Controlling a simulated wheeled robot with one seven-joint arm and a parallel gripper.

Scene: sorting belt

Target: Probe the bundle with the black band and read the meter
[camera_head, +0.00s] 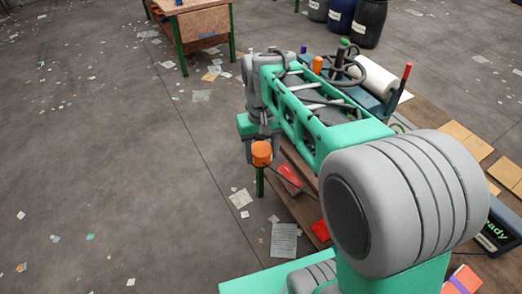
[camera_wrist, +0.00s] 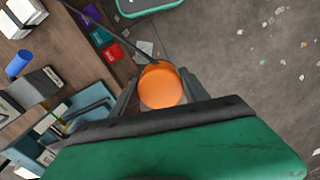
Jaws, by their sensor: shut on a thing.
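My gripper (camera_head: 262,160) hangs beyond the table's left edge, below my forearm. It is shut on an orange, round-topped handle (camera_wrist: 161,86), which the wrist view shows between the fingers. A thin dark cable or rod runs from near the handle to the upper left of the wrist view. The handle's tip is hidden. A dark box with a lit screen ending in "ady" (camera_head: 492,236), seemingly the meter, stands at the right. An orange-red bundle with a purple band (camera_head: 463,281) is at the bottom right. I cannot make out a bundle with a black band.
The brown table (camera_head: 433,119) is partly hidden by my arm. Red (camera_wrist: 112,53), green (camera_wrist: 101,36) and purple pieces lie along its edge, with a blue cylinder (camera_wrist: 18,64) further in. Scraps litter the open floor at left. Dark barrels (camera_head: 369,22) stand at the back.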

